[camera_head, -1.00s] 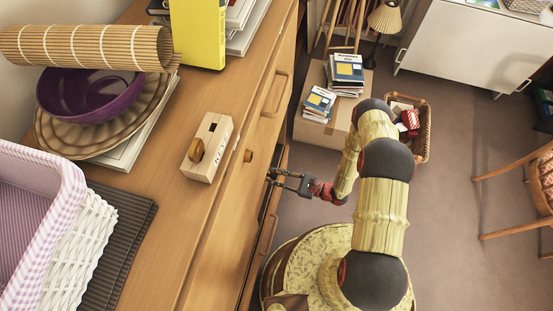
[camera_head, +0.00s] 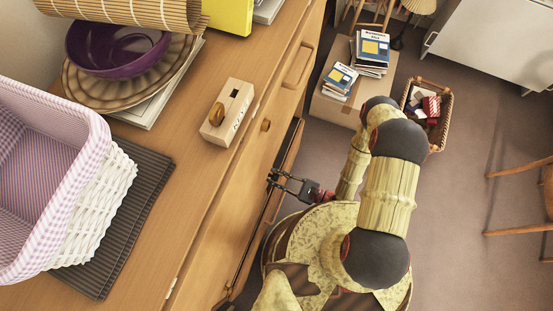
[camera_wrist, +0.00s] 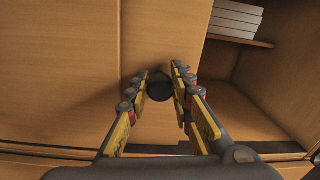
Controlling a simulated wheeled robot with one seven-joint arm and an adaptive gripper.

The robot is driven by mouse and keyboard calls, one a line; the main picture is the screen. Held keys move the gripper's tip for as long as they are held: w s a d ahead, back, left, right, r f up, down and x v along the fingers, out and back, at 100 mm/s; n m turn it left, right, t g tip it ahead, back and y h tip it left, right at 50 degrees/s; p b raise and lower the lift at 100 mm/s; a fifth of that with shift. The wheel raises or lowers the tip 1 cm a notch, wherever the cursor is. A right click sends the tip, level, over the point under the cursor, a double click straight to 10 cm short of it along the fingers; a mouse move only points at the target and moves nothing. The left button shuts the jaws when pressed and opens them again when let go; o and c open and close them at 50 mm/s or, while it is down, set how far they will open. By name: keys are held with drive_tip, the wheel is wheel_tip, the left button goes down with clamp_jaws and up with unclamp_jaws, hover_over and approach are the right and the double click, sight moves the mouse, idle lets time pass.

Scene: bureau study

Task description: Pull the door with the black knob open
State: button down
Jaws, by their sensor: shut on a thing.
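In the wrist view my gripper (camera_wrist: 160,88) is shut on the black knob (camera_wrist: 158,86), with one finger on each side of it. The knob sits on a plain wooden door (camera_wrist: 163,35). Right of the door's edge, an open compartment (camera_wrist: 270,85) with a shelf shows, so the door is ajar. In the head view my gripper (camera_head: 273,178) is low at the cabinet's front, beside a dark gap. The knob cannot be made out there.
White boxes or books (camera_wrist: 235,18) lie on the shelf inside. The cabinet top (camera_head: 185,165) holds a wooden block (camera_head: 228,112) and a gingham-lined basket (camera_head: 95,215). A cardboard box (camera_head: 335,108), a wicker basket (camera_head: 440,135) and a chair (camera_head: 525,170) stand around me. Open floor (camera_head: 450,230) lies to the right.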

drive_tip(key=c, duration=1.5)
unclamp_jaws()
drive_tip(key=shift+c, duration=0.2)
drive_tip(key=shift+d, duration=0.1)
drive_tip(key=v, duration=1.1)
drive_tip(key=shift+s+d, duration=0.15)
drive_tip(key=shift+d, duration=0.25)
